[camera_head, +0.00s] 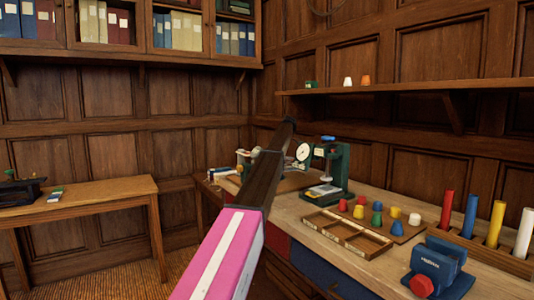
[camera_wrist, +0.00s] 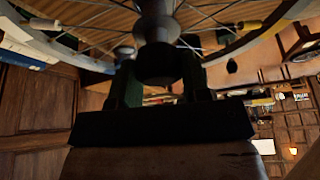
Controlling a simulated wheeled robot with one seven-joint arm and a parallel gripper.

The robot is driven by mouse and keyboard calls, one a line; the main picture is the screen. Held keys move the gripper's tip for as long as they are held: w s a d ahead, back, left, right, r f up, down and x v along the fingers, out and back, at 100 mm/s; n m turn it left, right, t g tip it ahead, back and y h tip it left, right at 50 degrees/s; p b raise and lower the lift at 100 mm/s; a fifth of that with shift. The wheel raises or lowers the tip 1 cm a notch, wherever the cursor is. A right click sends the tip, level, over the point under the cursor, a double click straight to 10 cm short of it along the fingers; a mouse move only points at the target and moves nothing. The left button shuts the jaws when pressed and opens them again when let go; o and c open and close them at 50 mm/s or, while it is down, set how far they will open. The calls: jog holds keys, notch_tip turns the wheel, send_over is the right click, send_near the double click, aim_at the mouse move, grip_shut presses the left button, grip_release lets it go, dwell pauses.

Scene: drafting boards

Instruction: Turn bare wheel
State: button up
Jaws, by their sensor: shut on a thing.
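The bare wheel (camera_wrist: 238,42) fills the top of the wrist view, with its rim curving across both sides and thin spokes running in to a dark hub (camera_wrist: 155,28). My gripper (camera_wrist: 160,78) is below the hub in that view, with one dark finger on each side of the hub's end. It is shut on the wheel at this hub end. The exact contact is dark and hard to make out. In the head view I cannot make out the wheel or my gripper.
A workbench (camera_head: 310,238) at the right bears a green dial-gauge stand (camera_head: 335,165), a wooden tray (camera_head: 345,234), coloured pegs, a blue clamp (camera_head: 437,262) and several coloured rods. A wooden table (camera_head: 90,192) stands at the left. Floor shows between them.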

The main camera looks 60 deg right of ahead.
dwell(0.5)
jog(key=o, duration=1.3)
